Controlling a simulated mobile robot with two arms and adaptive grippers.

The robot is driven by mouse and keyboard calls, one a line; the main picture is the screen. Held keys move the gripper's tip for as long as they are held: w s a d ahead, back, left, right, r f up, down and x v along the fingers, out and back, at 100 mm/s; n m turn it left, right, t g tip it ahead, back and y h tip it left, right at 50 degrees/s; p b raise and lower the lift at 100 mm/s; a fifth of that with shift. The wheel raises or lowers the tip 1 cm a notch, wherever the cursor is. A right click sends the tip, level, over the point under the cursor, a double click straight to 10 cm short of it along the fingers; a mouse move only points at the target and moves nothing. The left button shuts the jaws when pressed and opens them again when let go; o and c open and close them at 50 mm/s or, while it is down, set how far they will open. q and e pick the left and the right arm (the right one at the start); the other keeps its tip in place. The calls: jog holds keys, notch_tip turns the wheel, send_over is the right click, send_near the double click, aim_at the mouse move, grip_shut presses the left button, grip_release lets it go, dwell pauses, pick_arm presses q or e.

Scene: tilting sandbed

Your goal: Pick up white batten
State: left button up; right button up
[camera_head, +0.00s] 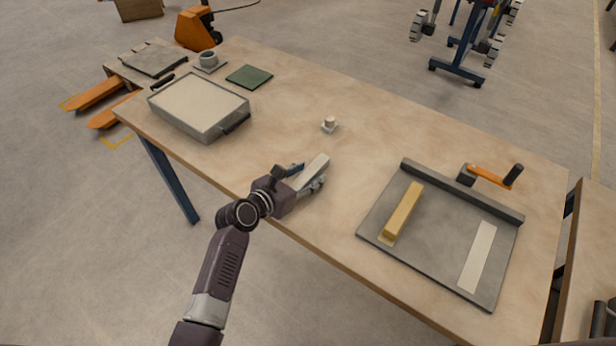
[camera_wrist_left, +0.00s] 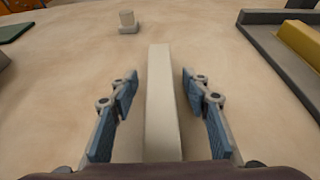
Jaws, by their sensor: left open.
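The white batten (camera_head: 313,171) is a pale, long block lying on the wooden table near its front edge. In the left wrist view the white batten (camera_wrist_left: 160,100) runs lengthwise between my fingers, with a gap on each side. My left gripper (camera_head: 305,176) is open around it; its blue-padded fingers also show in the left wrist view (camera_wrist_left: 156,92). The near end of the batten is hidden by the gripper body. My right gripper is not in view.
A grey tray (camera_head: 447,222) at right holds a yellow bar (camera_head: 402,212) and a flat white strip (camera_head: 478,256). A small white knob-like piece (camera_head: 329,125) stands behind the batten.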

aim_at(308, 174)
pick_arm(q)
grip_shut()
dwell(0.4)
jog(key=shift+r, duration=0.1)
notch_tip(308, 174, up, 10)
jog(key=p, duration=1.1)
jog(key=shift+d+p, duration=0.1)
jog(key=shift+p, duration=0.25)
